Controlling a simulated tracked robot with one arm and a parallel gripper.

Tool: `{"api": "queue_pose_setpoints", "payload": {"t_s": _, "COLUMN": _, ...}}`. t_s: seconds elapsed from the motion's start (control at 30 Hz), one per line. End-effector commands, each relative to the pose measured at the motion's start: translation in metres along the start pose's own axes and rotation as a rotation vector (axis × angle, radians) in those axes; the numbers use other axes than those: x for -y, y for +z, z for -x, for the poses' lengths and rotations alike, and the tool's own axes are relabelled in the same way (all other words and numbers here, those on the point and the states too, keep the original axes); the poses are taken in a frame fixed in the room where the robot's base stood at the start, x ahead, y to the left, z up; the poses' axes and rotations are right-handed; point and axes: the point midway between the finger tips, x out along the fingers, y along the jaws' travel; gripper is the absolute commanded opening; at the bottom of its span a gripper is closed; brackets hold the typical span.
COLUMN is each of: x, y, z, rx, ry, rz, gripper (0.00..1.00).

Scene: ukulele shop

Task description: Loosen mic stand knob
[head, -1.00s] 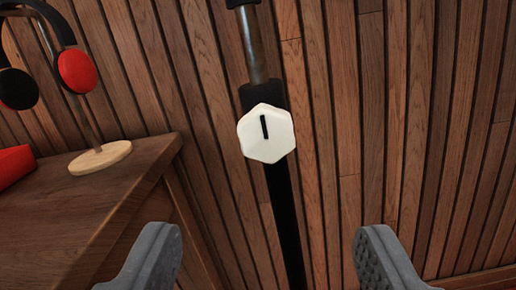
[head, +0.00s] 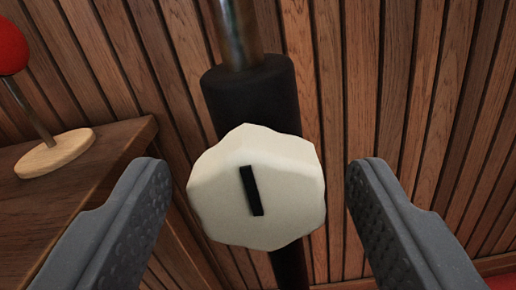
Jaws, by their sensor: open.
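The mic stand knob (head: 285,180) is white and many-sided, with a black line marked on its face. The line is near vertical, its top leaning slightly left. The knob sits on the black sleeve (head: 250,98) of the mic stand, with a metal tube (head: 239,32) rising from it. My gripper (head: 255,185) is open, with one grey finger to the left of the knob and one to the right. Gaps show between the knob and both fingertips. The stand's lower pole is mostly hidden behind the knob.
A wooden table (head: 125,140) stands at the left. A headphone stand's round wooden base (head: 54,153) rests on it, with a red ear cup (head: 10,50) above. A slatted wood wall (head: 375,80) fills the background. The space right of the stand is clear.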

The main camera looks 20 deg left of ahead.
Motion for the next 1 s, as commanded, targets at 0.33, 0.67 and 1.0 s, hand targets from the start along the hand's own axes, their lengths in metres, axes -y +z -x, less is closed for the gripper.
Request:
{"api": "queue_pose_setpoints", "payload": {"t_s": 0.33, "x": 0.0, "y": 0.0, "z": -0.008, "rx": 0.001, "ry": 0.0, "rz": 0.0, "gripper": 0.58}}
{"api": "queue_pose_setpoints", "payload": {"t_s": 0.67, "x": 0.0, "y": 0.0, "z": -0.007, "rx": 0.001, "ry": 0.0, "rz": 0.0, "gripper": 0.15}}
{"api": "queue_pose_setpoints", "payload": {"t_s": 1.0, "x": 0.002, "y": 0.0, "z": -0.008, "rx": 0.001, "ry": -0.004, "rz": 0.049, "gripper": 0.15}}
